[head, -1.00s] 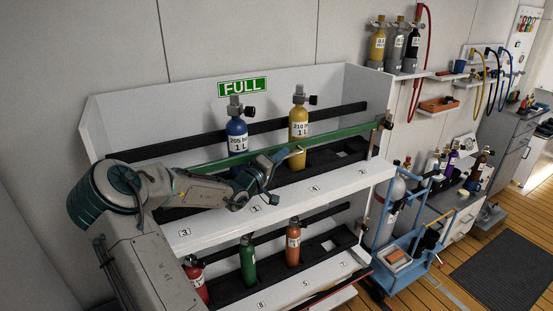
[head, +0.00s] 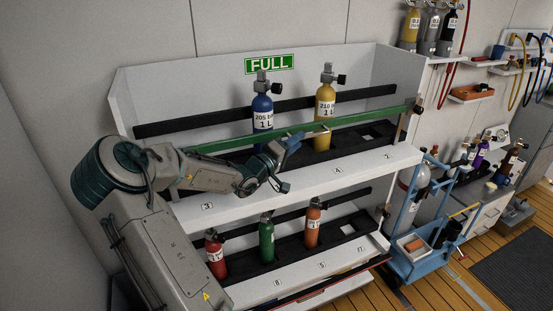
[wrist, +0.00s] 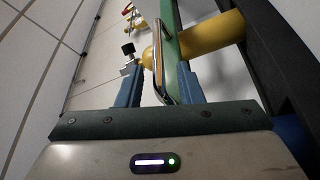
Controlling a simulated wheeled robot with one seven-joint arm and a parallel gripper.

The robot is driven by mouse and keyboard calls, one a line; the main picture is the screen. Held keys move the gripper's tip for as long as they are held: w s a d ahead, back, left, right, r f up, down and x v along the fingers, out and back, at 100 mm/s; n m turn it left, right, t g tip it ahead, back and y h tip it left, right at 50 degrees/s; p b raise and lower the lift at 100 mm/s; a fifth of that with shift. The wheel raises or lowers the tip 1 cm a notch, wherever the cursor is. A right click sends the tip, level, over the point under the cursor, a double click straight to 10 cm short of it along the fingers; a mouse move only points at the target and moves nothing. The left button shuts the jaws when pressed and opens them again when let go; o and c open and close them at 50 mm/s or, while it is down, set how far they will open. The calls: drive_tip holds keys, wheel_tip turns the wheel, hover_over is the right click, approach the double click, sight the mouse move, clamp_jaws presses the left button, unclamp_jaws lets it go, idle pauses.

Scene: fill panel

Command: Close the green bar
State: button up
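The green bar (head: 365,119) runs across the front of the upper shelf, before the blue cylinder (head: 262,112) and the yellow cylinder (head: 325,112). Its right end is at the shelf's right post; its left end is behind my arm. A metal handle (wrist: 158,68) is on the bar. My gripper (head: 291,143) is in front of the bar, a little left of the handle in the head view. In the wrist view its blue fingers (wrist: 158,88) are spread apart, with the handle and bar showing between them. I see no clear contact.
The white shelf front (head: 400,157) lies just below my gripper. Red, green (head: 266,238) and orange cylinders stand on the lower shelf. A blue cart (head: 425,245) stands at the right.

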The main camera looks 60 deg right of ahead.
drive_tip(key=b+v, duration=0.1)
drive_tip(key=v, duration=0.8)
drive_tip(key=shift+a, duration=0.1)
idle(0.3)
